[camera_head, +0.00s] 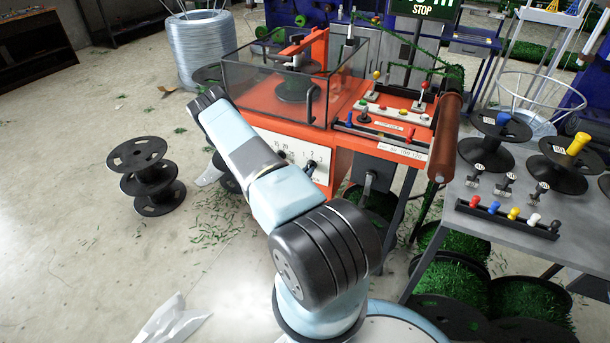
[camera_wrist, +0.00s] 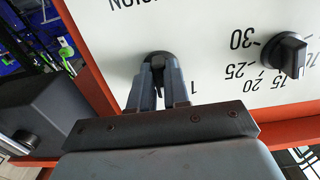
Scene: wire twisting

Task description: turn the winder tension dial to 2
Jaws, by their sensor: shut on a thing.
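The winder tension dial (camera_wrist: 158,55) is a black knob on the white front panel (camera_wrist: 225,25), below part of an upside-down label in the wrist view. My gripper (camera_wrist: 158,76) is shut on this dial, with a finger on either side of its grip. An upside-down 1 shows beside the right finger. The other scale marks around the dial and its exact setting are hidden by my fingers. In the head view the white panel (camera_head: 296,148) is on the orange winder (camera_head: 340,152), partly behind my arm; my fingertips cannot be made out there.
A second black knob (camera_wrist: 285,53) with numbers such as 25 and 30 sits beside my gripper. A clear guard box (camera_head: 285,85) tops the winder. A grey table (camera_head: 500,222) with spools stands right. Black spools (camera_head: 148,172) stand on the floor at left.

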